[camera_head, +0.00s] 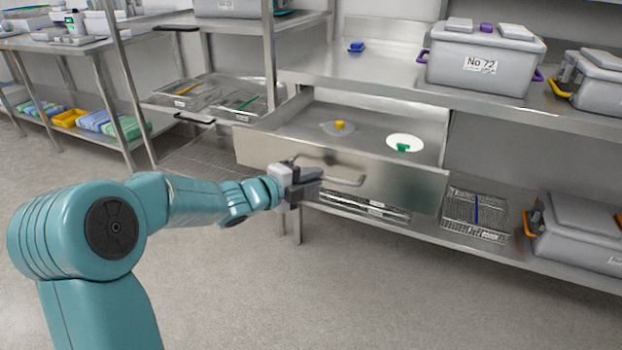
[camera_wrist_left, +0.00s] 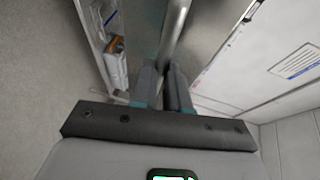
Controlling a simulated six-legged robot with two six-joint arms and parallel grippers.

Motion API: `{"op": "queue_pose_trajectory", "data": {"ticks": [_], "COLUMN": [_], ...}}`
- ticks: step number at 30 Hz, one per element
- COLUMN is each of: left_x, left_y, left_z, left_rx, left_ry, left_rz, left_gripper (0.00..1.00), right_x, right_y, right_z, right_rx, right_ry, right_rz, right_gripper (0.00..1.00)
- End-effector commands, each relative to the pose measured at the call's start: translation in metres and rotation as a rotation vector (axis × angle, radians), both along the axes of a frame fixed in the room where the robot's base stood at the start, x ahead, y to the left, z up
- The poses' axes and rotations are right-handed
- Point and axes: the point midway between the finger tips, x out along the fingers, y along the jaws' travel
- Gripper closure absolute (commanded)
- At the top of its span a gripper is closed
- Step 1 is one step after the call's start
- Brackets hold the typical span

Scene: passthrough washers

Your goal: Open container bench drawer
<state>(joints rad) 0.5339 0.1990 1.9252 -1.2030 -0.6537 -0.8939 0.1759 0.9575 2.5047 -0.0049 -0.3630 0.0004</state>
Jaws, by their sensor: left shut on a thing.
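The container bench drawer (camera_head: 400,190) is a steel drawer pulled out from under the bench top, so its inside shows. A white disc with a green piece (camera_head: 404,143) and a clear disc with a yellow piece (camera_head: 338,128) lie in it. My left gripper (camera_head: 308,176) is at the left part of the bar handle (camera_head: 345,181) on the drawer front. It is shut on the handle; in the left wrist view the two fingers (camera_wrist_left: 163,88) close around the steel bar (camera_wrist_left: 176,28). My right gripper is in neither view.
A grey lidded container marked No 72 (camera_head: 482,60) stands on the bench top, with another grey container (camera_head: 590,80) to its right. Wire baskets (camera_head: 475,214) and a grey container (camera_head: 575,230) sit on the lower shelf. The floor (camera_head: 350,290) before the bench is clear.

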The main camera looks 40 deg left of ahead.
Motion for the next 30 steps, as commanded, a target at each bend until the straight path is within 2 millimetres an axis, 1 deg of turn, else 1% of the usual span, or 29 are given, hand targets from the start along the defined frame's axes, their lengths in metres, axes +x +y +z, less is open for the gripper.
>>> {"op": "queue_pose_trajectory", "data": {"ticks": [5,6,8,17,20,23,26,30], "left_x": [0.0,0.0,0.0,-0.003,-0.011,-0.028,-0.052,-0.09], "left_y": [0.001,0.001,0.001,0.0,0.002,0.005,0.009,0.016], "left_z": [0.001,0.001,0.001,0.001,0.003,0.008,0.013,0.02], "left_rx": [0.0,0.0,0.0,0.0,0.0,0.002,0.002,0.002], "left_ry": [-0.001,-0.001,-0.001,-0.001,-0.001,-0.001,0.0,0.001], "left_rz": [0.003,0.003,0.002,0.001,0.003,0.005,0.006,0.008], "left_gripper": [1.0,0.79,0.6,0.6,0.6,0.6,0.6,0.6], "right_x": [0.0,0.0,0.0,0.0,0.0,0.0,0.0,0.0], "right_y": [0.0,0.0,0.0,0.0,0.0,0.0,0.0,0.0], "right_z": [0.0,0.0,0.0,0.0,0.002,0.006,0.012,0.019], "right_rx": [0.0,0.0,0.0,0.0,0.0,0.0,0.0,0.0], "right_ry": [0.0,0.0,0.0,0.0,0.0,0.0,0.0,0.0], "right_rz": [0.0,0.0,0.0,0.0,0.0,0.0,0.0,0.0], "right_gripper": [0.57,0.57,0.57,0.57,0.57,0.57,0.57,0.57]}}
